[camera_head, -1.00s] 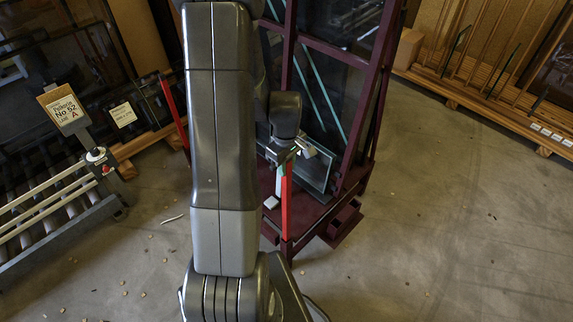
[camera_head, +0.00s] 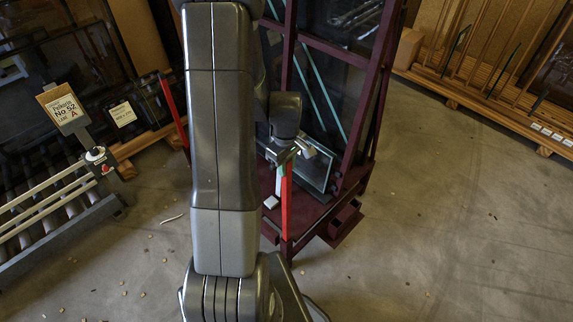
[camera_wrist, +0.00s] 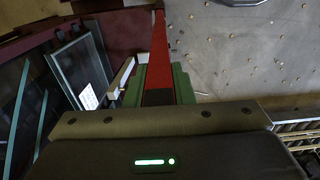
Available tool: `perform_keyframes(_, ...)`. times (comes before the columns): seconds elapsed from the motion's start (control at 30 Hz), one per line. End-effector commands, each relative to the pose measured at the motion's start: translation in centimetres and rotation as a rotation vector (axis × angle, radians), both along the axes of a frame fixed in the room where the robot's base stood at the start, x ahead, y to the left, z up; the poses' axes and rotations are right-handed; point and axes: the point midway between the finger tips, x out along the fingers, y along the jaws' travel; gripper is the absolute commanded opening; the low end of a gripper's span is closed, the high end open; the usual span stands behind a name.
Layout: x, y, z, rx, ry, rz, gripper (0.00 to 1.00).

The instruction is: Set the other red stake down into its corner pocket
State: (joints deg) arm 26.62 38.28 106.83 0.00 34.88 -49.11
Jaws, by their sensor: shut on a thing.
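My gripper (camera_head: 288,163) is shut on a red stake (camera_head: 287,208), holding it near its upper end. The stake stands about upright at the near corner of the dark red glass frame (camera_head: 316,224). Its lower end meets the corner area in the picture; whether it sits inside the pocket I cannot tell. In the wrist view the stake (camera_wrist: 159,52) runs away from between the green finger pads of my gripper (camera_wrist: 158,84).
Glass panes (camera_head: 318,170) lean in the frame beside the stake, with a small white block (camera_head: 271,202) on its base. A roller conveyor (camera_head: 60,215) with a sign (camera_head: 63,108) is at the left. A wooden rack (camera_head: 490,95) is back right. The floor (camera_head: 450,230) at right is open.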

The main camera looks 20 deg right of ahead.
Motion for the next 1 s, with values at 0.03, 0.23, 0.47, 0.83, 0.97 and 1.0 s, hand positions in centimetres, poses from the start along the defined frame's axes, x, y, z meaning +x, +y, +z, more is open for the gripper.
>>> perform_keyframes(0.03,0.0,0.0,-0.1,-0.001,0.000,0.000,0.00)
perform_keyframes(0.23,0.0,0.0,-0.4,-0.001,0.000,0.000,0.00)
perform_keyframes(0.47,0.0,0.0,-0.7,-0.001,0.000,0.000,0.00)
perform_keyframes(0.83,0.0,0.0,-1.3,-0.001,0.000,0.000,0.00)
perform_keyframes(0.97,0.0,0.0,-1.5,-0.001,0.000,0.000,0.00)
perform_keyframes(1.0,0.0,0.0,-1.5,-0.001,0.000,0.000,0.00)
